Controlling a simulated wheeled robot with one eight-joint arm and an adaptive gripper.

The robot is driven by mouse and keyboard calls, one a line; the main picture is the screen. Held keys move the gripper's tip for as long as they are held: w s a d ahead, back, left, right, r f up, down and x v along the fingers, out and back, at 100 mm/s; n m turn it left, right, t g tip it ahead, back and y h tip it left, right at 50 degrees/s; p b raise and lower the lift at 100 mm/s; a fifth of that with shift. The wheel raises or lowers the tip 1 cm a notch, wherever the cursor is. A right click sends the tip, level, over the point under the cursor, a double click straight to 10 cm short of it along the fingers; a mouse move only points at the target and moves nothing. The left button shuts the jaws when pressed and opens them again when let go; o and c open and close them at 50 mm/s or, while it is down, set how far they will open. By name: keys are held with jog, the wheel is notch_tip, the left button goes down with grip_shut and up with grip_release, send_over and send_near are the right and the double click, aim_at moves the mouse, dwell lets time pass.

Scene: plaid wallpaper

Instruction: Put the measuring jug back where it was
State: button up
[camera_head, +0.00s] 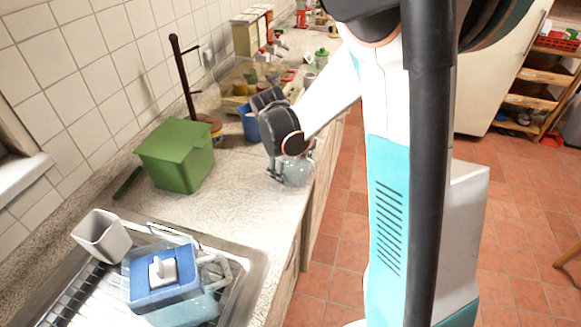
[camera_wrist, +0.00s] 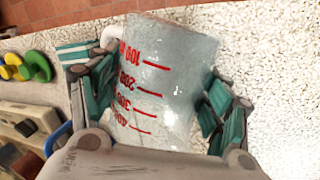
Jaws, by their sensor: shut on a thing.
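The measuring jug (camera_wrist: 158,85) is clear with red markings and a pale handle at its left in the wrist view. My gripper (camera_wrist: 155,95) is shut on it, with one finger pad on each side of its body. In the head view my gripper (camera_head: 284,172) points down over the countertop near its front edge. The jug (camera_head: 297,171) shows there only as a faint clear shape, partly hidden by the gripper. I cannot tell whether its base touches the counter.
A green box (camera_head: 176,155) stands on the countertop (camera_head: 235,205) to the left. A blue container (camera_head: 250,125) is behind my gripper. The counter between gripper and sink is clear.

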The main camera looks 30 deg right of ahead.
notch_tip(320, 180, up, 19)
jog(key=p, duration=0.5)
jog(key=shift+p, duration=0.35)
